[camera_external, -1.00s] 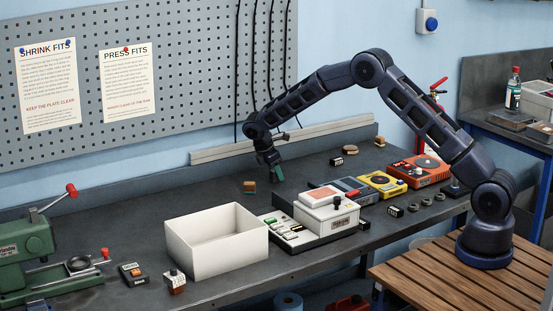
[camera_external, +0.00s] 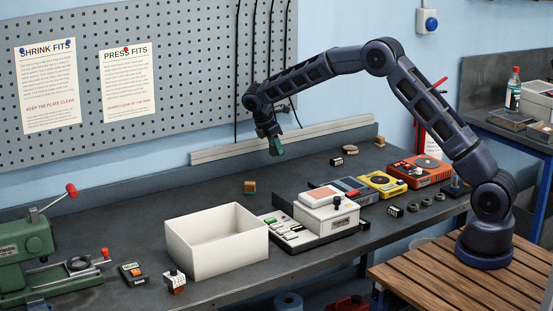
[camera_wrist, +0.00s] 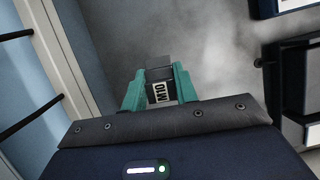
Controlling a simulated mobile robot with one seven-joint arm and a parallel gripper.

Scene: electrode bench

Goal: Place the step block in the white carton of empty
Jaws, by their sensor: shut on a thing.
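My gripper (camera_external: 277,147), with green fingers, is shut on a small dark block (camera_wrist: 160,92) with a white M10 label. It looks like the step block; its lower parts are hidden in the wrist view, and it is barely visible in the external view. My gripper holds it above the back of the dark bench. The white carton (camera_external: 232,255) stands open at the bench's front, to the left of and nearer than my gripper. The part of its inside that shows is empty.
A yellow box (camera_external: 382,184) and an orange box (camera_external: 420,170) stand farther right. A green press (camera_external: 28,250) stands at far left.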

